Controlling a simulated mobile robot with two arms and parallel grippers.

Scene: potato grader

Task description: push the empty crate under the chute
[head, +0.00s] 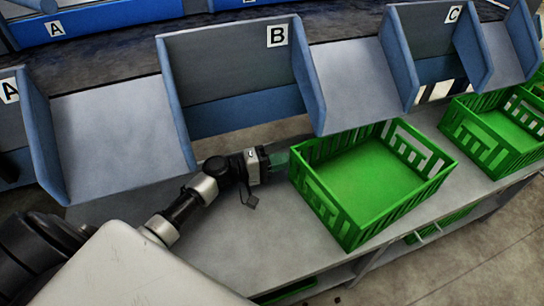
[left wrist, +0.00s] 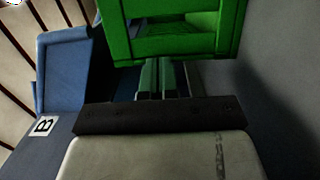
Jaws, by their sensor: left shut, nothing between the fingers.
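An empty green crate (head: 368,180) stands upright on the grey bench, in front of the sloping chute (head: 352,85) between panels B and C. Its back edge is close to the chute's lower lip. My left gripper (head: 280,160) is shut and empty at the crate's left end wall, with the fingers pointing at it. In the left wrist view the green-tinted fingertips (left wrist: 160,77) are right below the crate's wall (left wrist: 180,46); I cannot tell whether they touch it. My right gripper is not in view.
Another green crate (head: 500,128) stands further right on the bench, with a gap between the two. The grey bench (head: 280,235) is clear at the front left. Blue divider panel B (head: 240,75) rises behind my left gripper. More green crates (head: 440,222) show below the bench top.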

